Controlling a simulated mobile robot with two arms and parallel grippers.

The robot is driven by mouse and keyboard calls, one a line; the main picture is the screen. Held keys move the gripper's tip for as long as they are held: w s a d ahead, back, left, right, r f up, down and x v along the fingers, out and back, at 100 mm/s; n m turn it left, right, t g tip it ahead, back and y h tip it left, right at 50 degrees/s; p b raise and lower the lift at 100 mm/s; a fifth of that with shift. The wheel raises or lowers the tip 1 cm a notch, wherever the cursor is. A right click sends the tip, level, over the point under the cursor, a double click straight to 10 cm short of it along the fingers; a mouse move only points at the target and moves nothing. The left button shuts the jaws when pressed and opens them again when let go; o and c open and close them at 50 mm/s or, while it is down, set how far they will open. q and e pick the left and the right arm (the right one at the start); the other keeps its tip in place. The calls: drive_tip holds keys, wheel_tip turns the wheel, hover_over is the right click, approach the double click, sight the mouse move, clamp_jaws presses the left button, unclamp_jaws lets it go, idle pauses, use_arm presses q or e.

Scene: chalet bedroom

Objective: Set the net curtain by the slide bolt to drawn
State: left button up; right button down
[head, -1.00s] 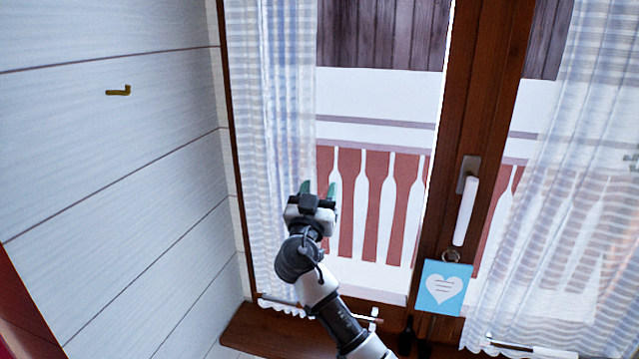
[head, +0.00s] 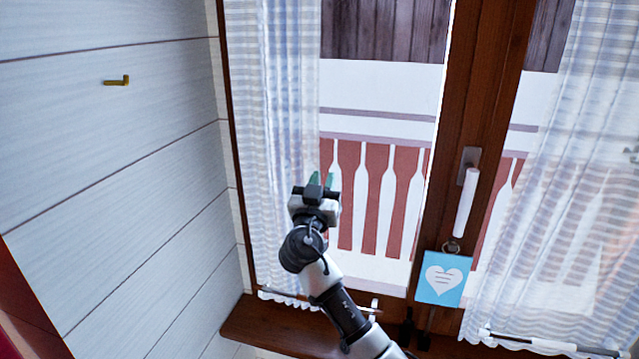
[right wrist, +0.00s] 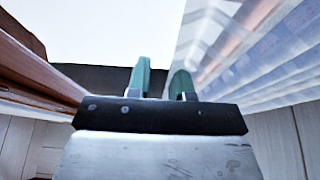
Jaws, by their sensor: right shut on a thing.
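The left net curtain (head: 275,130), sheer with pale blue and white stripes, hangs gathered over the left side of the left window pane in the head view. My right gripper (head: 321,181) is at its right edge, around mid-height, shut on the curtain's edge. In the right wrist view the green fingertips (right wrist: 161,80) stand close together beside the striped cloth (right wrist: 265,50); the exact grip is hard to see. A small metal fitting (head: 375,308), perhaps the slide bolt, sits low on the window frame. My left gripper is not in view.
A second net curtain (head: 560,190) hangs over the right pane. A white window handle (head: 467,200) and a blue heart sign (head: 444,277) are on the middle post. A brass hook (head: 117,81) is on the left wall. The left pane right of my gripper is uncovered.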

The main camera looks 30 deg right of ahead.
drive_tip(key=s+d, duration=0.1)
drive_tip(key=s+d+b, duration=0.1)
drive_tip(key=s, duration=0.1)
drive_tip(key=s+d+b, duration=0.1)
drive_tip(key=shift+s+d+f, duration=0.15)
drive_tip(key=shift+d+f, duration=0.15)
drive_tip(key=shift+d, duration=0.05)
drive_tip(key=s+d, duration=0.2)
drive_tip(key=s+d+b, duration=0.1)
drive_tip(key=s+d, duration=0.1)
drive_tip(key=s, duration=0.1)
drive_tip(key=s+d, duration=0.2)
drive_tip(key=shift+s+d+r, duration=0.15)
drive_tip(key=shift+s+r, duration=0.05)
drive_tip(key=shift+r, duration=0.1)
drive_tip(key=c, duration=1)
unclamp_jaws()
drive_tip(key=shift+s+a+f+b, duration=0.2)
drive_tip(key=shift+a+f+b, duration=0.1)
drive_tip(key=shift+b, duration=0.15)
drive_tip(key=b+v, duration=0.3)
drive_tip(key=v, duration=0.7)
